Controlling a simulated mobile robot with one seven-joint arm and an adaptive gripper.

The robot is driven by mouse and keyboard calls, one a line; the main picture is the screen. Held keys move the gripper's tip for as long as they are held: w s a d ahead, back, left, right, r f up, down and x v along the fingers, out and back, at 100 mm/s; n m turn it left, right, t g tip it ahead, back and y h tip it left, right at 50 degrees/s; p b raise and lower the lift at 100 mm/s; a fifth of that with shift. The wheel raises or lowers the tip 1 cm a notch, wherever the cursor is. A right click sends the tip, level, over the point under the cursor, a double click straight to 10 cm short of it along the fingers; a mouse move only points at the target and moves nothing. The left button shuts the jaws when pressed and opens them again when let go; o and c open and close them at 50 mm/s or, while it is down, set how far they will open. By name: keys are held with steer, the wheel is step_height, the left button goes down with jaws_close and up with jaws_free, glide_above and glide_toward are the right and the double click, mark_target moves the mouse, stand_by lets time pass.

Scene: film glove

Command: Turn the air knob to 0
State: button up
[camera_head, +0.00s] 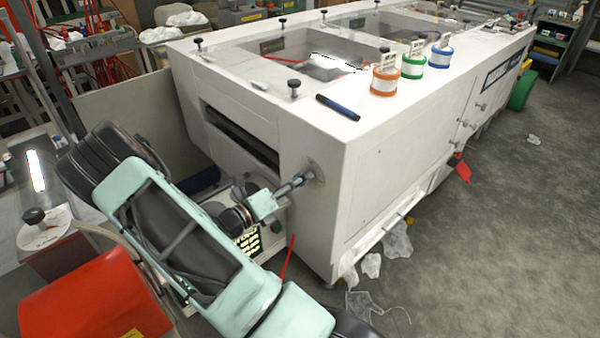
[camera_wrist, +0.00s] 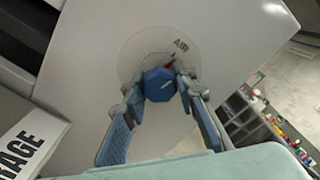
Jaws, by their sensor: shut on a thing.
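The air knob (camera_wrist: 159,85) is a blue knob on a round pale dial (camera_wrist: 135,50) marked AIR, on the side of the white machine. A small red pointer shows just above the knob in the wrist view. My gripper (camera_wrist: 160,90) has its two fingers on either side of the knob and is shut on it. In the head view my gripper (camera_head: 300,180) reaches the near end face of the machine (camera_head: 318,235) at its front corner. The knob is mostly hidden there by the fingers. I cannot read the dial's numbers.
A red box (camera_head: 90,300) stands at the lower left. Crumpled film (camera_head: 397,240) lies on the floor at right.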

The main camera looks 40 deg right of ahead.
steer(key=shift+n+p, duration=0.7)
steer(key=shift+n, duration=0.4)
steer(key=o, duration=1.2)
steer(key=shift+c, duration=0.2)
steer(key=s+a, duration=0.1)
steer(key=a, duration=1.1)
steer(key=shift+r, duration=0.1)
